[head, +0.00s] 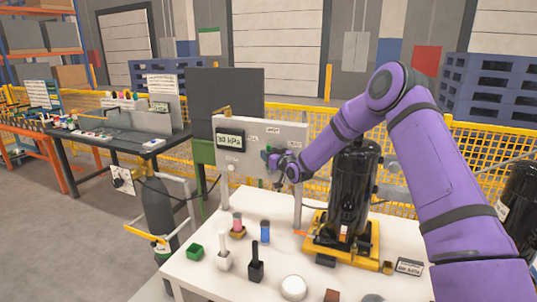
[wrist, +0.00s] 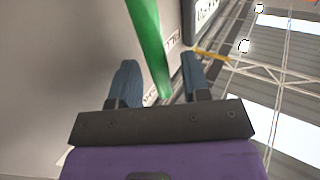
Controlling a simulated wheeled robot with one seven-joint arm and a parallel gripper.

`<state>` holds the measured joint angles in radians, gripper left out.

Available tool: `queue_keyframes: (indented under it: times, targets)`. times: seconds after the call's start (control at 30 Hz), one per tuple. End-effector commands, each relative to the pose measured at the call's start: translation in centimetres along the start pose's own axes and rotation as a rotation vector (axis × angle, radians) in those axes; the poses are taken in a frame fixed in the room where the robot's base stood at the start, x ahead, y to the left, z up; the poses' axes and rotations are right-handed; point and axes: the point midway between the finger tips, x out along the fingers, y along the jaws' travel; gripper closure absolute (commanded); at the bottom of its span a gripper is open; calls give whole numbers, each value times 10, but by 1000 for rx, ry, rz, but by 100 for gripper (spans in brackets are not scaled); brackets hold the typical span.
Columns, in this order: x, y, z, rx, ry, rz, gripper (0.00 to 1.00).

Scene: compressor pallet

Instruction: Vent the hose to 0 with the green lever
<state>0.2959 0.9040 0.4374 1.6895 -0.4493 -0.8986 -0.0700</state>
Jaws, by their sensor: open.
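The green lever (wrist: 149,45) shows in the wrist view as a long green bar reaching down between the two fingers of my gripper (wrist: 162,80). The fingers stand apart on either side of it, and I see a gap at each side. In the head view my gripper (head: 275,158) is at the white panel (head: 260,133), with only a small green bit of the lever showing beside it. A display (head: 229,140) at the panel's left reads in kPa; its digits are too small to read surely.
A black compressor (head: 351,190) on a yellow base (head: 341,240) stands right of the panel, close below my arm. A yellow mesh fence (head: 470,165) runs behind.

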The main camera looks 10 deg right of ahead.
Motion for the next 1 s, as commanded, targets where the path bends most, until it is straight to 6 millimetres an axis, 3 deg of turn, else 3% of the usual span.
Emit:
queue_keyframes:
  times: [0.43,0.6,0.63,1.0]
  targets:
    - [10,0,0,0,0,1,57]
    - [10,0,0,0,0,1,96]
    - [10,0,0,0,0,1,100]
    - [9,1,1,18,24,1,100]
